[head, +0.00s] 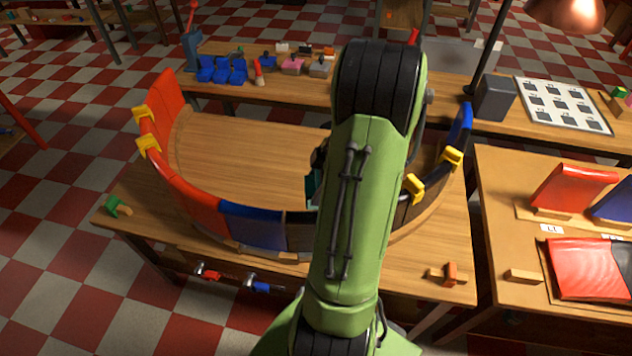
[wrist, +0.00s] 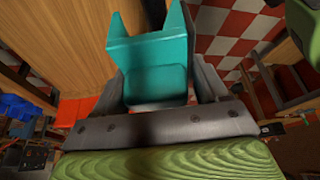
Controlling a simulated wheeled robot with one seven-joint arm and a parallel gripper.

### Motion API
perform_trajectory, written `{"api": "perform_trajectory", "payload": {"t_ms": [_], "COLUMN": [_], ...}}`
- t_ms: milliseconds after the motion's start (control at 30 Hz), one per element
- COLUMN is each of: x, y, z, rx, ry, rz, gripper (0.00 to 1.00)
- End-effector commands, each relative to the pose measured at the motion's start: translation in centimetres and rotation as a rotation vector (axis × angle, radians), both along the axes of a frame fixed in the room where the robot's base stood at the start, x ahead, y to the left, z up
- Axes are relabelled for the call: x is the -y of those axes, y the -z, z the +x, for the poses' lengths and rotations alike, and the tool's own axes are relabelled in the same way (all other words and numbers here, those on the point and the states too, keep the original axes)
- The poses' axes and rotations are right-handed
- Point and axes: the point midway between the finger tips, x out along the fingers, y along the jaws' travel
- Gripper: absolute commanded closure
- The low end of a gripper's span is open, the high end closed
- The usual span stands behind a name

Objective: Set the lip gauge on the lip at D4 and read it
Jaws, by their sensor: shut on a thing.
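My gripper (wrist: 163,85) is shut on a teal forked block, which I take to be the lip gauge (wrist: 148,55). Its two prongs point up in the wrist view, over wood and beside the checkered floor. In the head view my arm hides the gripper, and only a sliver of teal (head: 311,187) shows beside it. The curved duct wall (head: 194,203) stands on the wooden table, with red, blue and dark panels along its lip. No D4 mark is legible, and part of the lip is behind my arm. I cannot tell whether the gauge touches the lip.
Yellow clips (head: 147,145) sit on the lip at left, with more (head: 414,187) at right. A green piece (head: 118,206) lies at the table's left corner. A side table (head: 507,190) holds red and blue panels. A back bench (head: 282,90) carries blue bins. The duct's inside is clear.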

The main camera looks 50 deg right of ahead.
Motion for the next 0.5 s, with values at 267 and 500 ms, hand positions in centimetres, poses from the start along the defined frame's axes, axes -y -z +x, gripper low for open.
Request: {"api": "perform_trajectory", "payload": {"t_ms": [267,500], "x": [-0.1,-0.1], "y": [1.0,3.3], "z": [0.1,0.1], "rx": [0.000,0.001], "ry": [-0.002,-0.002], "rz": [0.000,0.001], "gripper": [0.61,0.61]}}
